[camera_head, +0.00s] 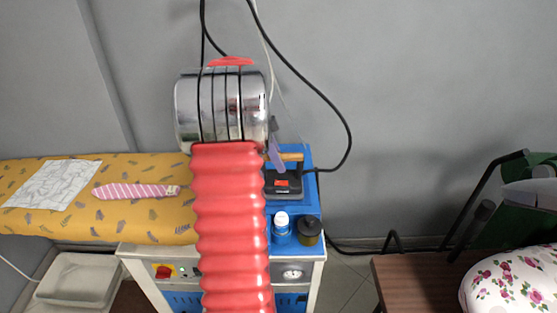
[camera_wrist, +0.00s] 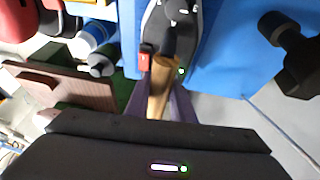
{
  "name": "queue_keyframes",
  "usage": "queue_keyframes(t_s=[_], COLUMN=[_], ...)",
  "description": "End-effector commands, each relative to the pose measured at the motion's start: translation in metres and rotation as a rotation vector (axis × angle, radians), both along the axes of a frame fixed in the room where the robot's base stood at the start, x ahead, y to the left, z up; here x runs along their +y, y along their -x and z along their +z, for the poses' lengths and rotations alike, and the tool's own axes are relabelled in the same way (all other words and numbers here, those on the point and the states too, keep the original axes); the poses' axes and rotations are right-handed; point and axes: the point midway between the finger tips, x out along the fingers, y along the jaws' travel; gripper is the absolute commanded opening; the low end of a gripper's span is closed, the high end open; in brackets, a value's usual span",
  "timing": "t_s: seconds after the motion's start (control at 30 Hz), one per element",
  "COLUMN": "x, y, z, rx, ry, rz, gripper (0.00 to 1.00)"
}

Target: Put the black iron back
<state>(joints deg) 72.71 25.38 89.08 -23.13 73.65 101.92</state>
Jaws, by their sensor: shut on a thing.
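The black iron (camera_head: 284,187) has a wooden handle (camera_head: 292,157) and a red mark on its body. It is over the blue top (camera_head: 306,204) of the ironing station, right of my red arm sleeve. I cannot tell whether it rests on the blue top or is just above it. My gripper (camera_head: 277,152) is at the handle, with one purple finger showing. In the wrist view my gripper (camera_wrist: 160,98) has purple fingers on both sides of the wooden handle (camera_wrist: 159,90) and is shut on it. The iron's dark body (camera_wrist: 171,28) shows beyond. My arm hides part of the station.
A white bottle (camera_head: 282,222) with blue and a dark jar (camera_head: 309,232) stand close in front of the iron. A yellow patterned ironing board (camera_head: 130,215) lies left. Black cables (camera_head: 330,103) hang behind. A brown table (camera_head: 415,285) with a floral cushion (camera_head: 515,283) is at right.

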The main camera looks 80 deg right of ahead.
Motion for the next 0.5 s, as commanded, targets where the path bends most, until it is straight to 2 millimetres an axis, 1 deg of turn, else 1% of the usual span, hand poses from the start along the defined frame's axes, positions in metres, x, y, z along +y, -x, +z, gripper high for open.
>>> queue_keyframes(t_s=[0.07,0.1,0.33,0.5], x=[-0.0012,0.0001,0.0001,0.0001], y=[0.0001,0.0,0.0,0.0], z=[0.0021,-0.0013,-0.0012,-0.0012], rx=[0.001,0.0,0.0,0.0], ry=[0.007,-0.001,-0.001,-0.001], rz=[0.001,0.0,0.0,0.0], gripper=[0.0,0.24,0.4,0.4])
